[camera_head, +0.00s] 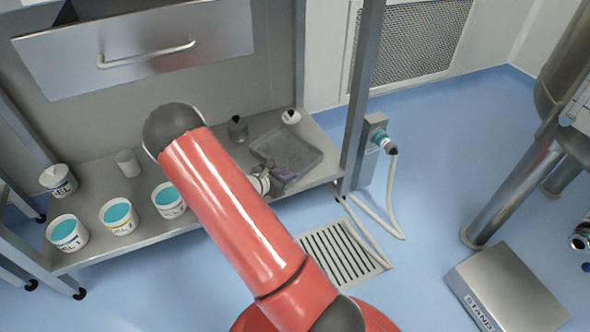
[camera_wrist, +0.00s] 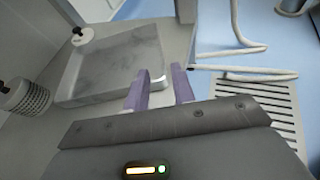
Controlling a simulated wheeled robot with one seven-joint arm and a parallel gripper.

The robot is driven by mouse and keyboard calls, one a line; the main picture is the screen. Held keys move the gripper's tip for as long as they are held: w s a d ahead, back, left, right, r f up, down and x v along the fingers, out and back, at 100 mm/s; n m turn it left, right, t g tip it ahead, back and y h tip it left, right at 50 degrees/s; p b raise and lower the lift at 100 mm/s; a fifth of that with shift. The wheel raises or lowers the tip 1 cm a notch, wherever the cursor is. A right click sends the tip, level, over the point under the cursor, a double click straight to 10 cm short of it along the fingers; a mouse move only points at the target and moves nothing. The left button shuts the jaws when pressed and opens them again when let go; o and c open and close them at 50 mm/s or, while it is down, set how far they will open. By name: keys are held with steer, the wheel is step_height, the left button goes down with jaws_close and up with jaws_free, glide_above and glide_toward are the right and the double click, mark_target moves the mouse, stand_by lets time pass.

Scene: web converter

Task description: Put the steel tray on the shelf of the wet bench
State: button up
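The steel tray (camera_head: 290,146) is a shallow grey rectangular tray lying on the right end of the wet bench's low shelf (camera_head: 160,232). The wrist view shows the tray (camera_wrist: 112,62) flat, with a bright rounded near corner. My gripper (camera_head: 277,180) is at the tray's near side, partly hidden behind my red arm in the head view. In the wrist view, the two purple fingers of my gripper (camera_wrist: 160,88) stand apart. The tray's near corner appears between and just beyond them. I see no grip on it, and contact cannot be told.
White tubs with teal contents (camera_head: 118,216) stand on the shelf's left part. A metal post (camera_head: 358,100) rises at the shelf's right end. A floor grate (camera_head: 342,254) and steel stand (camera_head: 506,292) lie right.

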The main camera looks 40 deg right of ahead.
steer(key=shift+a+r, duration=0.2)
steer(key=shift+a, duration=0.2)
steer(key=s+a+r+m+y, duration=0.3)
steer(key=s+a+r+m, duration=0.2)
steer(key=r, duration=0.3)
steer(key=s+a+r+m+y, duration=0.35)
steer(key=s+r+m, duration=0.2)
steer(key=r, duration=0.25)
steer(key=s+a+r+m+y, duration=0.2)
steer(key=s+a+r+m, duration=0.25)
steer(key=r, duration=0.25)
steer(key=s+a+r+m+t+y, duration=0.1)
steer(key=s+a+r+m+y, duration=0.1)
steer(key=s+a+r, duration=0.1)
steer(key=s+a+r+m+t+y, duration=0.2)
steer(key=s+a+r+y, duration=0.1)
steer(key=a, duration=0.5)
steer(key=shift+s+r+m, duration=0.3)
steer(key=shift+s+r, duration=0.3)
steer(key=shift+s, duration=0.4)
steer(key=shift+a, duration=0.1)
step_height(320, 180, up, 8)
steer(key=p, duration=0.8)
steer(key=shift+r, duration=0.2)
